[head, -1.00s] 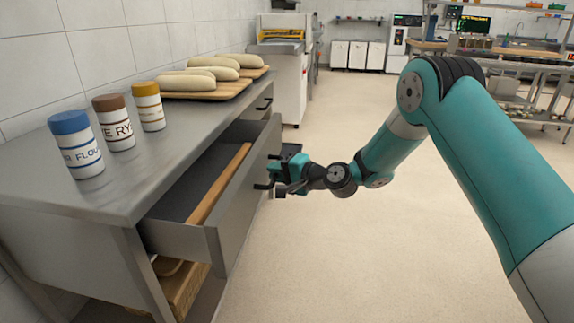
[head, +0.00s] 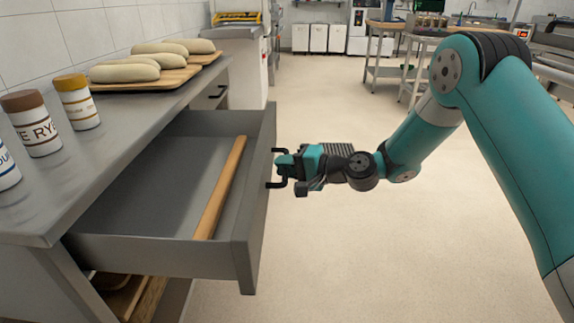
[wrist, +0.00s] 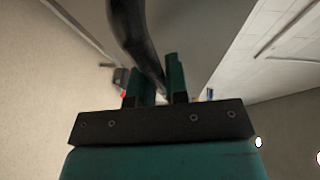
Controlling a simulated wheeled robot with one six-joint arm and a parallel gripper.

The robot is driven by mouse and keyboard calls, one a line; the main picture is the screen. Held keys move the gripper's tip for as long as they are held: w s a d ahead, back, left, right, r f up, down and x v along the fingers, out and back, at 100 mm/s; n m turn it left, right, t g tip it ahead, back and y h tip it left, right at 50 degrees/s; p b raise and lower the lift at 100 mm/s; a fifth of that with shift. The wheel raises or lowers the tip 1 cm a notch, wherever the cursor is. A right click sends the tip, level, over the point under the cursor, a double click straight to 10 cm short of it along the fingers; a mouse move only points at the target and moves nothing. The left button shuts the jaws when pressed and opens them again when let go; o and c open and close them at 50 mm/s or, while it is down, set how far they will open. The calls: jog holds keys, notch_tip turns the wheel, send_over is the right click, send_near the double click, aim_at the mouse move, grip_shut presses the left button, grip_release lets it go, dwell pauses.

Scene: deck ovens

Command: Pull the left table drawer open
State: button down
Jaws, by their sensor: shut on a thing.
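The left table drawer (head: 152,257) stands well out from the steel table (head: 60,205), with its grey inside in view. A long wooden rod (head: 220,188), like a rolling pin, lies in it near the front panel. My gripper (head: 285,167) is at the outer face of the drawer front, shut on the dark drawer handle (head: 276,184). In the wrist view the dark handle bar (wrist: 133,40) runs between the two teal fingers (wrist: 159,82).
Several dough loaves (head: 125,71) lie on wooden boards on the tabletop. Canisters (head: 76,101) stand at the table's near left. A second drawer handle (head: 217,92) shows farther along, its drawer shut. The floor (head: 400,240) to the right is clear.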

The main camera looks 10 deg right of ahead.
jog(key=c, duration=1.1)
grip_release()
jog(key=shift+c, duration=0.2)
jog(key=v, duration=1.7)
jog(key=shift+d+p, duration=0.2)
jog(key=shift+p, duration=0.2)
jog(key=shift+s+r, duration=0.1)
jog(key=shift+s, duration=0.05)
jog(key=s+a+r+n+g+h, duration=0.3)
jog(key=s+a+r+n+g, duration=0.2)
jog(key=s+a+n+g, duration=0.45)
jog(key=s+d+r+n+t+h, duration=0.1)
jog(key=s+r+h, duration=0.15)
jog(key=s, duration=0.55)
jog(key=s+d+r+n+h, duration=0.15)
jog(key=s+h, duration=0.25)
jog(key=s, duration=0.4)
notch_tip(320, 180, up, 22)
jog(key=p, duration=2.2)
jog(key=shift+s+d, duration=0.35)
jog(key=shift+s, duration=0.15)
